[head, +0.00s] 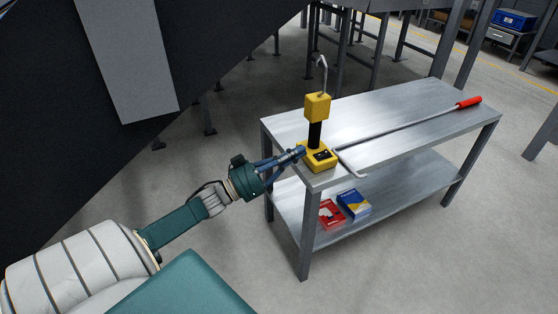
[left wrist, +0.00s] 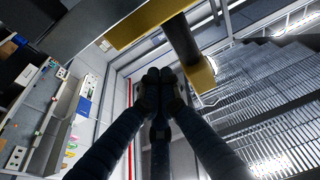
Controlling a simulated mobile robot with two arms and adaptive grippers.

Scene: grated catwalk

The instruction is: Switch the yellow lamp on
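The yellow lamp (head: 317,107) stands upright at the near left corner of the metal table (head: 400,115). It has a yellow head, a black stem, a yellow base with small dark parts on top, and a bent metal hook above. I see no glow on it. My left gripper (head: 300,152) is at the left side of the base, very close; I cannot tell whether it touches. In the left wrist view my left gripper (left wrist: 160,84) has its fingertips together with nothing between them; the lamp's black stem (left wrist: 184,42) shows just beyond. My right gripper is not in view.
A long metal rod with a red handle (head: 468,101) lies along the table, its bent end near the lamp. A red box (head: 331,214) and a blue box (head: 354,204) lie on the lower shelf. A dark slanted structure (head: 220,50) rises at the left.

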